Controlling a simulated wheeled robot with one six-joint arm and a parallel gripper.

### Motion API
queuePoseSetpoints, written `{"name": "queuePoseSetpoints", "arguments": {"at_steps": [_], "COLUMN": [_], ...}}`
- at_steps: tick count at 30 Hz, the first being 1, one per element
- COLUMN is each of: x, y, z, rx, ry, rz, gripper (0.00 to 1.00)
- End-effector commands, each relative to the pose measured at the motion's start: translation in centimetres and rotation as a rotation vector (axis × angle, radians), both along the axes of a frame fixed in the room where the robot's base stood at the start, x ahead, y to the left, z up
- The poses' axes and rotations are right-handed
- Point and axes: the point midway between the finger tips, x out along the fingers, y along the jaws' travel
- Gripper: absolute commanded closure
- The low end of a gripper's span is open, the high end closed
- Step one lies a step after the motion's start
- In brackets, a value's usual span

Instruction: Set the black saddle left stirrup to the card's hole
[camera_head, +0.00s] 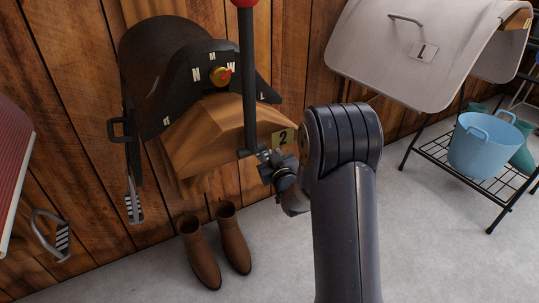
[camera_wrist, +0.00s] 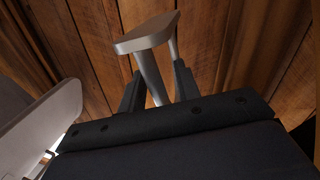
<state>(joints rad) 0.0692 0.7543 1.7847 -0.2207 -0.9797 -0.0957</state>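The black saddle (camera_head: 165,60) sits on a wooden rack on the wall, with an L mark on its right side and an R mark on its left. A tan card (camera_head: 283,138) reading 2 shows at the rack's right. My gripper (camera_head: 268,160) is right of the rack, by the foot of a dark upright bar (camera_head: 249,90). In the wrist view my gripper (camera_wrist: 160,85) has its fingers apart around a grey metal piece (camera_wrist: 146,36), possibly the left stirrup; contact is unclear. The saddle's other stirrup (camera_head: 133,205) hangs at left. The left strap's holes are not visible.
A red ball (camera_head: 243,2) tops the dark bar. Brown boots (camera_head: 232,240) stand below the rack. A pale saddle (camera_head: 400,50) is at right above a blue bucket (camera_head: 482,145) on a wire shelf. Another stirrup (camera_head: 52,236) hangs far left. Grey floor is clear at front.

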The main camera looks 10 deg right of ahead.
Motion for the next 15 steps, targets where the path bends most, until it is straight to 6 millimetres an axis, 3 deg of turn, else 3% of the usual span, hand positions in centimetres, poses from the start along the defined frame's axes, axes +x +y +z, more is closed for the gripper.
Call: {"name": "queuePoseSetpoints", "arguments": {"at_steps": [7,15], "x": [0.03,0.02], "y": [0.02,0.01], "z": [0.02,0.02], "rx": [0.0,0.0], "ry": [0.0,0.0], "rz": [0.0,0.0], "gripper": [0.69,0.92]}}
